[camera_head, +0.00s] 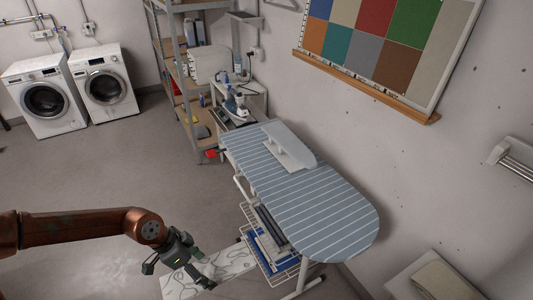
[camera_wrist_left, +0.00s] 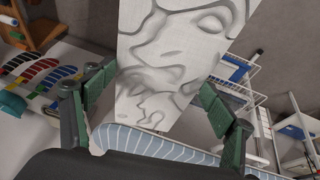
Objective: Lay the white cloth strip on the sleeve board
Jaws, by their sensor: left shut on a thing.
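The white cloth strip (camera_head: 228,268) has grey wavy lines and is in my left gripper (camera_head: 205,268), low beside the ironing board in the head view. In the left wrist view the strip (camera_wrist_left: 170,45) lies between the green fingers of my gripper (camera_wrist_left: 158,98) and reaches up past the frame's top. The sleeve board (camera_head: 288,147) is a small pale grey board on top of the ironing board, toward its far end and well away from the gripper. My right gripper is out of view.
The blue striped ironing board (camera_head: 315,205) stands right of my gripper, with a wire rack (camera_head: 268,245) below it. A metal shelf (camera_head: 183,80) and two washing machines (camera_head: 104,85) are farther back. The floor at left is clear.

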